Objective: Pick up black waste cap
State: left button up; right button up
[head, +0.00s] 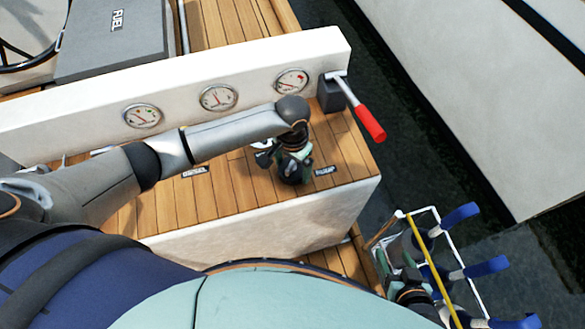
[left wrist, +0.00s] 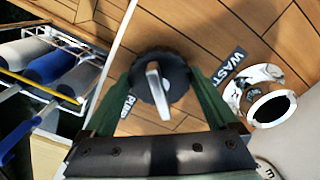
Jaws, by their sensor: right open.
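The black cap (left wrist: 163,88), round with a silver handle across its top, shows in the left wrist view over the planked deck. A chrome ring with a dark opening (left wrist: 270,106) lies right of the cap, beside the "WASTE" label (left wrist: 229,67). My right gripper (head: 396,268) is open, low at the right in the head view.
A white panel with three gauges (head: 218,97) stands behind the deck. A red-handled lever (head: 369,122) is at its right end. A rack with blue rolls (head: 479,268) stands at the lower right, close to my right gripper.

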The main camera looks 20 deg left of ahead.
aim_at(293, 162)
pick_arm(q)
jog(key=c, duration=1)
jog(key=shift+c, duration=0.2)
jog(key=shift+r, duration=0.1)
jog(key=shift+r, duration=0.45)
notch_tip(293, 162, up, 2)
jog(key=shift+r+p, duration=0.25)
jog(key=shift+p, duration=0.05)
jog(key=s+a+r+p, duration=0.2)
jog(key=s+r+p, duration=0.1)
jog(key=s+r, duration=0.9)
jog(key=shift+s+a+r, duration=0.25)
jog(key=shift+s, duration=0.6)
